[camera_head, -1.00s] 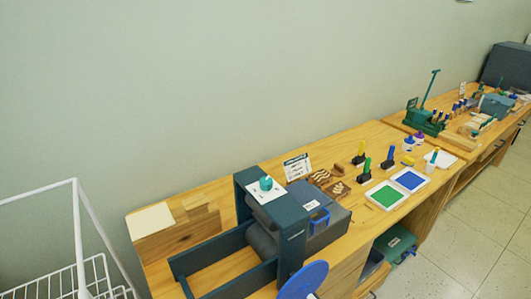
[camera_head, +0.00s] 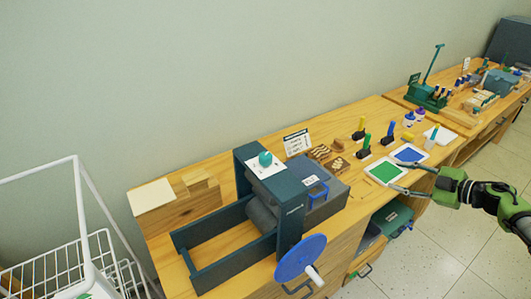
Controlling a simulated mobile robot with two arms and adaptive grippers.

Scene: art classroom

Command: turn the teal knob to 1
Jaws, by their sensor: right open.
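The teal knob (camera_head: 265,159) stands on a white plate (camera_head: 266,166) on top of the dark blue-grey press (camera_head: 290,205), which sits on the wooden bench. The markings around the knob are too small to read. My right gripper (camera_head: 402,177) comes in from the right edge. It is open and empty, over the front of the bench by the green and blue ink pads, well to the right of the knob. My left gripper is not in view.
A blue crank wheel (camera_head: 300,258) with a white handle sticks out at the press's front. A green ink pad (camera_head: 384,172), stamps and carved blocks (camera_head: 325,155) lie right of the press. A white wire rack (camera_head: 75,245) stands at left.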

